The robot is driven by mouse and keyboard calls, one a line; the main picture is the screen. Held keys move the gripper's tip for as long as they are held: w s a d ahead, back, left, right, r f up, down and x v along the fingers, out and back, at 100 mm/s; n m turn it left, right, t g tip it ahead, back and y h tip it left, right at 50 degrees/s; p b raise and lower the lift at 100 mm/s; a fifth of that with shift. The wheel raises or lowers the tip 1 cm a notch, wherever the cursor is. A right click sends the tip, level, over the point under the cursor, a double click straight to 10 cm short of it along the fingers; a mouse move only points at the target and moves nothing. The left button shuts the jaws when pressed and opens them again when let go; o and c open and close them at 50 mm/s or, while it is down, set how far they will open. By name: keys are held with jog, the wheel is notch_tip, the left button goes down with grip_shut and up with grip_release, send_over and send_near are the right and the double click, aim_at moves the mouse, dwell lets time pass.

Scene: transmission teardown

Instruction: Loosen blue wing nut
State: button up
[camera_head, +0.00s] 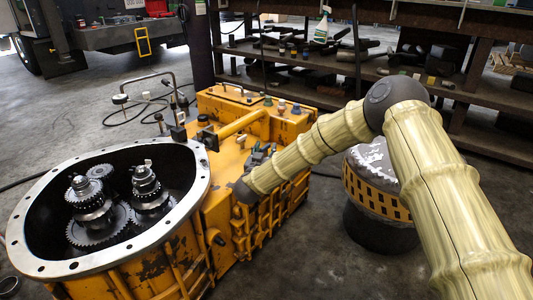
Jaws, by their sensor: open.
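The yellow transmission housing (225,165) stands in the middle left, with a round open bell end showing gears. Several small coloured caps or fittings stand along its far top edge, among them a blue-grey one (268,101). I cannot tell whether this is the blue wing nut; no wing shape is clear at this size. My arm reaches down from the right to the housing's near side. My gripper (262,153), dark and small, appears just beyond the wrist over the housing top, open, with nothing clearly between its fingers. My forearm partly hides the area around it.
A dark metal shelf (460,95) with loose parts and a spray bottle (322,25) stands behind. A grey and yellow drum-like part (375,185) stands right of the housing, partly behind my arm. A hose and gauge lie at the back left.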

jog(key=shift+b+x, duration=0.35)
jog(key=shift+x, duration=0.85)
